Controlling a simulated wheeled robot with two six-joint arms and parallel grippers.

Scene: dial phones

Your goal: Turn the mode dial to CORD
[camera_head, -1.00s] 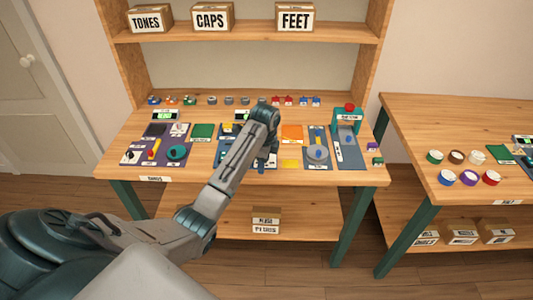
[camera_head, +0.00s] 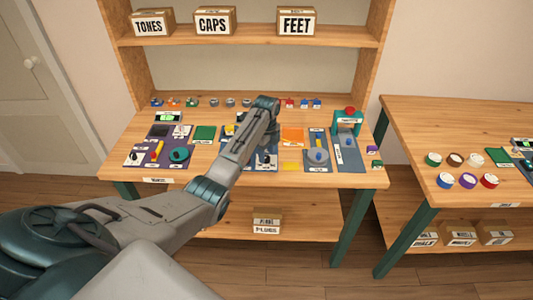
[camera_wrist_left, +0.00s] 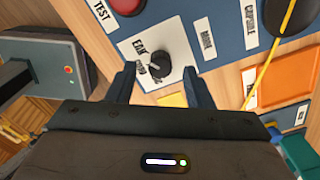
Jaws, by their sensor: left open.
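The mode dial, a small black knob (camera_wrist_left: 155,66) on a white plate (camera_wrist_left: 142,42), shows in the left wrist view. One printed label by it reads like EAR; the other words are partly covered or too blurred to read. My left gripper (camera_wrist_left: 159,71) is open, its two dark fingers on either side of the knob in the picture. I cannot tell whether they touch it. In the head view the left gripper (camera_head: 271,137) is mostly hidden behind its own arm, over the middle of the workbench. My right gripper is not in view.
A red button (camera_wrist_left: 126,5) labelled TEST and a yellow cord (camera_wrist_left: 275,45) lie near the dial on the blue panel (camera_wrist_left: 222,25). An orange tray (camera_wrist_left: 293,70) is to the right. The workbench (camera_head: 130,176) holds several other panels; a second table (camera_head: 445,197) stands right.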

